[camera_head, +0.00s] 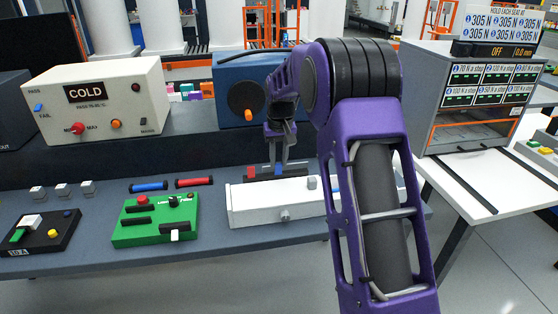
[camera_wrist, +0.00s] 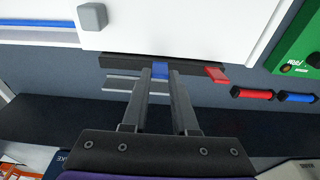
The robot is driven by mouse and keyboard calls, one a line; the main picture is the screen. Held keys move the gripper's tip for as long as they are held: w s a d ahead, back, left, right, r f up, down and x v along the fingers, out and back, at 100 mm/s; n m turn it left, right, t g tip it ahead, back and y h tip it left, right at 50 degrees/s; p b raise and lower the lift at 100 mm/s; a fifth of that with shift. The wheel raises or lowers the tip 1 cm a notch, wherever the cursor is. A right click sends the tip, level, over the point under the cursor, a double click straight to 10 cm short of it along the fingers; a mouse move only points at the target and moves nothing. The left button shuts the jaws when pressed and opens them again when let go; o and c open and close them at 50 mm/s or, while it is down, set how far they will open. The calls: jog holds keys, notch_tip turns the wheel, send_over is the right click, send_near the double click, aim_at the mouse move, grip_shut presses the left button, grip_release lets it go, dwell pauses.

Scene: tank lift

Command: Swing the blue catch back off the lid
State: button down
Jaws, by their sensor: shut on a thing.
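The blue catch (camera_wrist: 160,70) is a small block at the back edge of a long white box (camera_head: 262,204), whose white top (camera_wrist: 170,25) fills the upper middle of the wrist view. My gripper (camera_wrist: 158,74) reaches it from behind, with one finger on each side; I take it as shut on the blue catch. In the head view my gripper (camera_head: 279,168) points down at the box's back edge, and its fingers partly hide the catch. A red catch (camera_head: 251,172) sits to the left along the same dark strip; it also shows in the wrist view (camera_wrist: 216,75).
A grey cube (camera_head: 312,183) stands on the white top. A green panel (camera_head: 150,232) and red and blue cylinders (camera_head: 194,182) lie to the left. A COLD box (camera_head: 105,110) and a blue box with an orange knob (camera_head: 228,75) stand behind on a raised dark shelf.

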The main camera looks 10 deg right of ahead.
jog(key=shift+f, duration=0.1)
dwell(0.3)
jog(key=c, duration=0.7)
grip_release()
jog(key=s+r, duration=0.1)
jog(key=r, duration=1)
jog(key=s+r, duration=0.1)
jog(key=r, duration=0.5)
jog(key=shift+s+r, duration=0.1)
jog(key=shift+s, duration=0.25)
